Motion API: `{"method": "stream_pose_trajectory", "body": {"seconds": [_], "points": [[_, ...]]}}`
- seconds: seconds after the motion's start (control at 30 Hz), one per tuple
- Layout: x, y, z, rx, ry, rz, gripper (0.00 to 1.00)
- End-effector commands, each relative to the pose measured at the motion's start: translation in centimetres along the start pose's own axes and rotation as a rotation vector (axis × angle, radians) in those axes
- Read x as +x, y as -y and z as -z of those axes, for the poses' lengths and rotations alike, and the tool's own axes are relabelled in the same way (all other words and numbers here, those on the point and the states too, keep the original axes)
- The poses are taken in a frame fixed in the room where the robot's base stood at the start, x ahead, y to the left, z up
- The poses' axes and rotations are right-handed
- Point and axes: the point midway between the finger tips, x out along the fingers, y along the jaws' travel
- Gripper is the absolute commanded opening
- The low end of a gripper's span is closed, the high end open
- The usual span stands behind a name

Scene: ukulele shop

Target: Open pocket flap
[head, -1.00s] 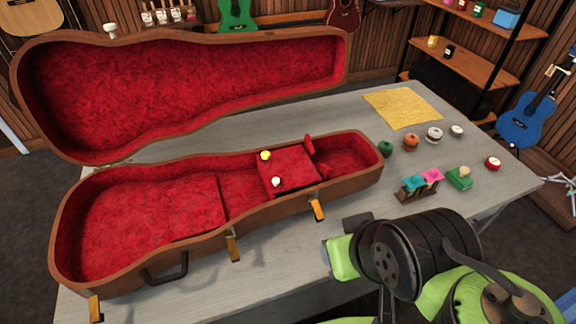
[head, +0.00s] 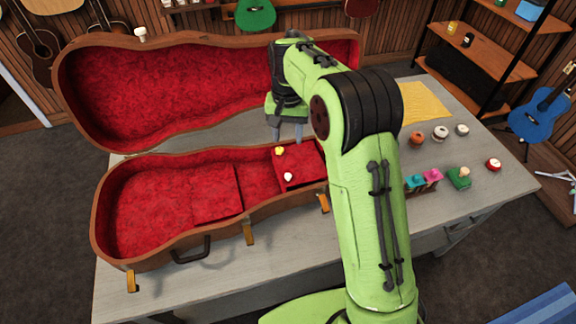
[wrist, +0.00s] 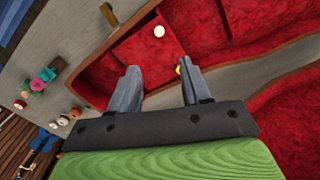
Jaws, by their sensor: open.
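The open instrument case (head: 97,222) lies on the table with red lining inside and its lid standing back. In its body, a raised red pocket panel (head: 303,168) has a yellow knob (head: 279,151) at its back left and a white knob (head: 287,176) at its front left. The panel looks closed; my arm hides its right side. My gripper (head: 288,138) is open and empty, fingers down, just behind the yellow knob at the case's back edge. In the wrist view, the white knob (wrist: 159,31) is clear, while a finger partly hides the yellow knob (wrist: 178,70).
A flat red panel (head: 216,193) lies further left in the case. Several small round tins, a coloured rack (head: 423,180) and a yellow cloth (head: 424,104) are on the table's right. The upright lid (head: 130,95) stands close behind my gripper.

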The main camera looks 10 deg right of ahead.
Motion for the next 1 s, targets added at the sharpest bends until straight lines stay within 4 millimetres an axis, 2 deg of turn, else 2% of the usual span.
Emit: {"method": "stream_pose_trajectory", "body": {"seconds": [0.4, 0.6, 0.77, 1.0], "points": [[10.0, -0.2, -0.1, 0.000, 0.006, -0.003, 0.48], [14.1, -0.1, -0.1, -0.001, 0.002, -0.001, 0.48], [15.4, -0.1, -0.1, -0.001, 0.000, 0.000, 0.48], [15.5, -0.1, 0.0, -0.001, -0.001, 0.000, 0.48]]}}
